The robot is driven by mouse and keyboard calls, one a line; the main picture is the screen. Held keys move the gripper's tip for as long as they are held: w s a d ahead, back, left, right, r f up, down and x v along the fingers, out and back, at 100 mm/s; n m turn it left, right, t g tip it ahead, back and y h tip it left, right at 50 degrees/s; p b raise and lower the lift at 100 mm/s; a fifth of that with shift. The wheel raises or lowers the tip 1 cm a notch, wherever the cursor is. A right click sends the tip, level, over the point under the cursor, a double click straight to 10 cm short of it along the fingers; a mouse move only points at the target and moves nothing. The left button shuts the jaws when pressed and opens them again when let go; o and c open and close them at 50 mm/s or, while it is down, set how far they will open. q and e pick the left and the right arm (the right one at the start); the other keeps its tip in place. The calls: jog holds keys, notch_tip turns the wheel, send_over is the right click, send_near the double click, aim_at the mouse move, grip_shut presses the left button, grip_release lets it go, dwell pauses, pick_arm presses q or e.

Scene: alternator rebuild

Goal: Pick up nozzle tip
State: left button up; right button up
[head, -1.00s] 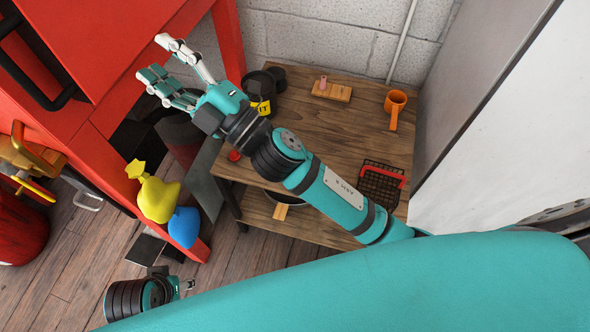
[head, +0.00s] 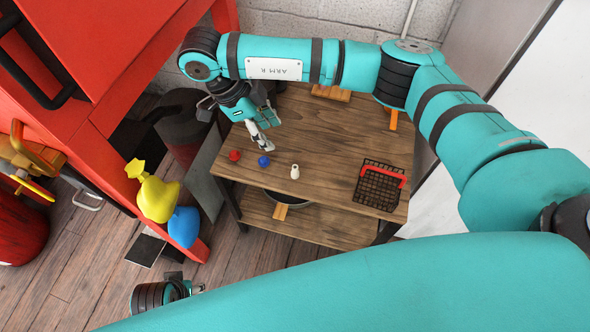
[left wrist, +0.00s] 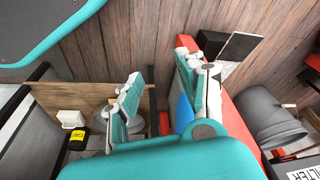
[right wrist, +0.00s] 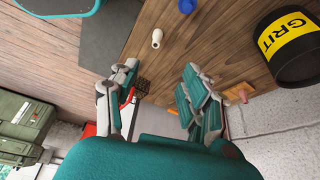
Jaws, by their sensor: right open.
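The nozzle tip appears to be the small white piece (head: 294,172) standing on the wooden table near its front edge, right of a blue cap (head: 264,161). It also shows in the right wrist view (right wrist: 157,38), beyond the fingertips and clear of them. My right gripper (head: 266,130) is open and empty over the table's left part, behind and left of the white piece. Its spread fingers show in the right wrist view (right wrist: 158,88). My left gripper (head: 192,288) is low at the bottom left, away from the table. Its fingers are apart and empty in the left wrist view (left wrist: 160,85).
A red cap (head: 234,155) lies left of the blue one. A black wire basket (head: 378,187) with a red handle stands at the table's right. A black GRIT tub (right wrist: 290,45) and a wooden block (right wrist: 235,94) are nearby. A red cabinet (head: 120,90) borders the left.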

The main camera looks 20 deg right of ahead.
jog(key=b, duration=0.1)
send_near(295, 169)
jog(key=f, duration=0.1)
jog(key=d+f, duration=0.1)
jog(key=f, duration=0.1)
jog(key=d+f, duration=0.1)
jog(key=f, duration=0.1)
jog(key=shift+w, duration=0.4)
jog(key=shift+s+b+x, duration=0.15)
jog(key=shift+b+x, duration=0.1)
jog(key=shift+x, duration=1.2)
jog(key=shift+s+b+x, duration=0.15)
jog(key=shift+b+x, duration=0.1)
jog(key=shift+x, duration=1.25)
pick_arm(q)
notch_tip(295, 169, up, 8)
jog(key=shift+s, duration=0.2)
pick_arm(e)
jog(key=shift+a, duration=0.15)
pick_arm(q)
jog(key=shift+a+f, duration=0.1)
pick_arm(e)
jog(key=shift+c, duration=0.2)
grip_shut()
jog(key=shift+r, duration=0.15)
